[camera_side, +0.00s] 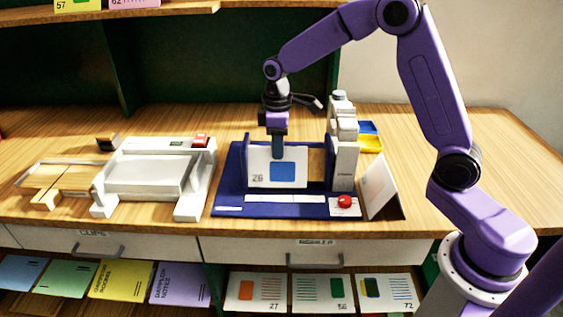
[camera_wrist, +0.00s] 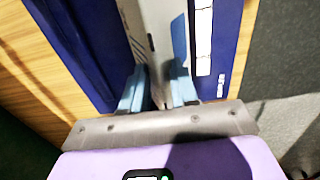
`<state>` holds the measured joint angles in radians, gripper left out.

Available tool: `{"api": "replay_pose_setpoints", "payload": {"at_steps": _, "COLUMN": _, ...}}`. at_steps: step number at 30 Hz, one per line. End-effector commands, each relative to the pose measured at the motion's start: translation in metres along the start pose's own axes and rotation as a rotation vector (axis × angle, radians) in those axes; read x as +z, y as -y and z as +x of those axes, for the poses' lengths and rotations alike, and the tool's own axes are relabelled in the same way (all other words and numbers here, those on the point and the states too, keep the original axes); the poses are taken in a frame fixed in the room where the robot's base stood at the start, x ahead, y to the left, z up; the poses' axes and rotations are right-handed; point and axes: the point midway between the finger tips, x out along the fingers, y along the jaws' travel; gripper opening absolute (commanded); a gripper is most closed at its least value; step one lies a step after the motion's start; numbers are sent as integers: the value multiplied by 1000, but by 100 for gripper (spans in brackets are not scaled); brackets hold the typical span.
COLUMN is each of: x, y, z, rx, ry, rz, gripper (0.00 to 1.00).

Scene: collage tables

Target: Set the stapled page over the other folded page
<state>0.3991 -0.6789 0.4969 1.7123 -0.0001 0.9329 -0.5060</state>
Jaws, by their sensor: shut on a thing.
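A white page numbered 26 with a blue square (camera_side: 263,179) stands upright in the dark blue stapler station (camera_side: 232,190). My gripper (camera_side: 277,153) comes down from above and is shut on the page's top edge. In the wrist view the light blue fingers (camera_wrist: 160,90) pinch the page (camera_wrist: 150,18) from both sides. I cannot make out a staple in it. The other folded page (camera_side: 380,188) stands tented on the table just right of the station, apart from the held page. The lower edge of the held page is close to the station's base; contact is unclear.
The grey stapler head (camera_side: 343,150) rises close right of the held page, with a red button (camera_side: 345,201) in front. Blue and yellow pieces (camera_side: 370,142) lie behind. A white machine (camera_side: 150,172) stands left. The table at far right is clear.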

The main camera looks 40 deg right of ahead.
Motion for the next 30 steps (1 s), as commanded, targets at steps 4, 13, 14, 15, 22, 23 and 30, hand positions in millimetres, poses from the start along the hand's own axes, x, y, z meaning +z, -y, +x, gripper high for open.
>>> {"api": "replay_pose_setpoints", "payload": {"at_steps": 4, "x": -1, "y": 0, "z": -7, "rx": 1, "ry": -2, "rz": 0, "gripper": 14}}
{"api": "replay_pose_setpoints", "payload": {"at_steps": 13, "x": 0, "y": 0, "z": -25, "rx": 1, "ry": -3, "rz": 0, "gripper": 13}}
{"api": "replay_pose_setpoints", "payload": {"at_steps": 14, "x": 0, "y": 0, "z": -27, "rx": 1, "ry": -2, "rz": 0, "gripper": 13}}
{"api": "replay_pose_setpoints", "payload": {"at_steps": 15, "x": 0, "y": 0, "z": -29, "rx": 1, "ry": -2, "rz": 0, "gripper": 13}}
{"api": "replay_pose_setpoints", "payload": {"at_steps": 22, "x": -1, "y": 0, "z": -43, "rx": 1, "ry": -3, "rz": 0, "gripper": 13}}
{"api": "replay_pose_setpoints", "payload": {"at_steps": 23, "x": -1, "y": 0, "z": -45, "rx": 1, "ry": -3, "rz": 0, "gripper": 13}}
{"api": "replay_pose_setpoints", "payload": {"at_steps": 30, "x": -1, "y": 0, "z": -59, "rx": 1, "ry": -2, "rz": 0, "gripper": 13}}
